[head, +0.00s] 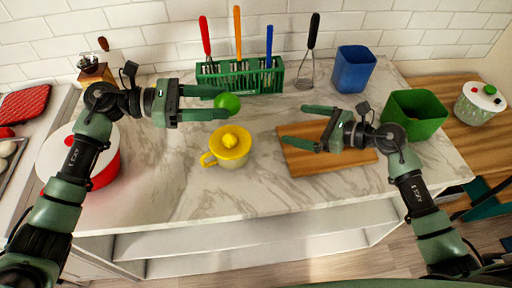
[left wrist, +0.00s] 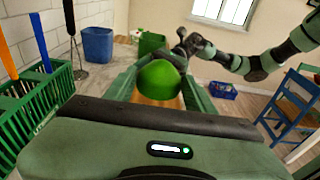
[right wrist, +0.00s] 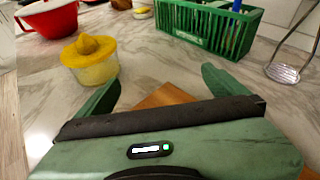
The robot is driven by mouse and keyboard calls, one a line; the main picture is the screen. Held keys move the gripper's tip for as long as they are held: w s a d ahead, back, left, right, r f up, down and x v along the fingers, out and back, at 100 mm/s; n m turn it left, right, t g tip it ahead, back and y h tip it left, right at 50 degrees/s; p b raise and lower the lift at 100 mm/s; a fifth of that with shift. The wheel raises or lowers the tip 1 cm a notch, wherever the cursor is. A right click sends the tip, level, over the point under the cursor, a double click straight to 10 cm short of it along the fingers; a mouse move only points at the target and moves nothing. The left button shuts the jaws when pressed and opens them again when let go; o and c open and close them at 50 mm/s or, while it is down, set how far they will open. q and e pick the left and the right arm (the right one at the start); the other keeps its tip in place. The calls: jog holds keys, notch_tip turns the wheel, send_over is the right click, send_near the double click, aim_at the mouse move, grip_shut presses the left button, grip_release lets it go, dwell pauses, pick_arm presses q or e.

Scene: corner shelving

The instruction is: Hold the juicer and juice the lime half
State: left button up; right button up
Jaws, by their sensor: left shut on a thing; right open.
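My left gripper (head: 207,107) is shut on the green lime half (head: 228,103) and holds it above the counter, behind the juicer in the head view. The lime half also shows between the fingers in the left wrist view (left wrist: 160,80). The juicer (head: 230,142) has a yellow top with a cone and a yellow handle on its left. It stands upright on the counter, apart from both grippers, and also shows in the right wrist view (right wrist: 90,60). My right gripper (head: 296,127) is open and empty, above the wooden cutting board (head: 300,155), right of the juicer.
A green rack (head: 240,80) with utensils stands against the wall behind. A blue container (head: 354,69) and a green bin (head: 414,114) stand at the right. A red and white pot (head: 104,176) stands at the left. The counter in front of the juicer is clear.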

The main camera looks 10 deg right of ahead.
aim_at(231, 151)
pick_arm(q)
jog(key=shift+a, duration=0.1)
pick_arm(e)
jog(key=s+a+f+n+g, duration=0.1)
jog(key=a, duration=0.3)
jog(key=s+a+f+n+g+y, duration=0.1)
jog(key=a+g, duration=0.1)
jog(key=a, duration=0.2)
jog(key=s+a+g, duration=0.1)
jog(key=s+a, duration=0.1)
jog(key=a, duration=0.3)
jog(key=shift+f+n+y, duration=0.4)
jog(key=shift+g, duration=0.3)
jog(key=x, duration=0.7)
jog(key=shift+a+f, duration=0.1)
jog(key=shift+a, duration=0.15)
jog(key=c, duration=1.3)
jog(key=shift+o, duration=0.2)
jog(key=o, duration=1.3)
jog(key=shift+c, duration=0.2)
jog(key=shift+c, duration=0.3)
